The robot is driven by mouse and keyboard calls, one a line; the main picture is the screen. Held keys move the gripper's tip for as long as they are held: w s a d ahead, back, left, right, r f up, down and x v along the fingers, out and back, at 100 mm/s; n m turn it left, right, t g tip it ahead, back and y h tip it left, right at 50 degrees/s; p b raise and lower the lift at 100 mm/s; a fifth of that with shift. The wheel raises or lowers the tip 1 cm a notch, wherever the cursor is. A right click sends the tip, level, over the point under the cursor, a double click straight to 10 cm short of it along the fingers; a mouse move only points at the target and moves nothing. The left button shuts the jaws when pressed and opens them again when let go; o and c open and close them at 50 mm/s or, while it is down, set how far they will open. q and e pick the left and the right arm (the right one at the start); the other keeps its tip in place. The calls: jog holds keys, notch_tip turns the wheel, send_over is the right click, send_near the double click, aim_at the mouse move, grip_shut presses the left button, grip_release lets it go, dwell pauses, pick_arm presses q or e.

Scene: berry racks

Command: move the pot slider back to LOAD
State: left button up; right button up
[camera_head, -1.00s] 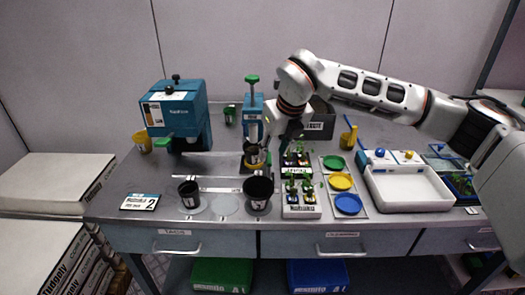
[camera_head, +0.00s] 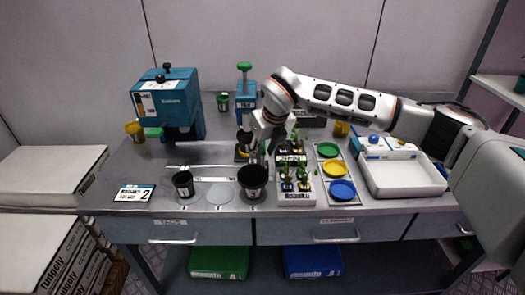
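The pot slider appears as a dark carriage with a yellow rim (camera_head: 241,155) at the right end of the flat metal track (camera_head: 205,155). A black pot (camera_head: 243,138) is at the slider, partly hidden by my gripper. The blue machine (camera_head: 165,102) with a green lever (camera_head: 153,133) stands at the track's left end. I cannot read a LOAD mark. My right gripper (camera_head: 263,151) points down just right of the pot and slider. Its fingertips are too small and covered to show whether they touch or are closed. My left gripper is out of view.
Two black pots (camera_head: 183,186) (camera_head: 252,181) stand at the front, left and centre. A blue press with a green knob (camera_head: 246,92) stands behind the slider.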

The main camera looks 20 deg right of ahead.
jog(key=shift+c, duration=0.4)
grip_shut()
jog(key=w+a, duration=0.1)
jog(key=a, duration=0.2)
jog(key=w+a+b, duration=0.1)
jog(key=a, duration=0.5)
jog(key=shift+w+a, duration=0.4)
jog(key=shift+r, duration=0.1)
jog(key=shift+o, duration=0.4)
grip_release()
jog(key=shift+d, duration=0.1)
jog(key=v, duration=1.2)
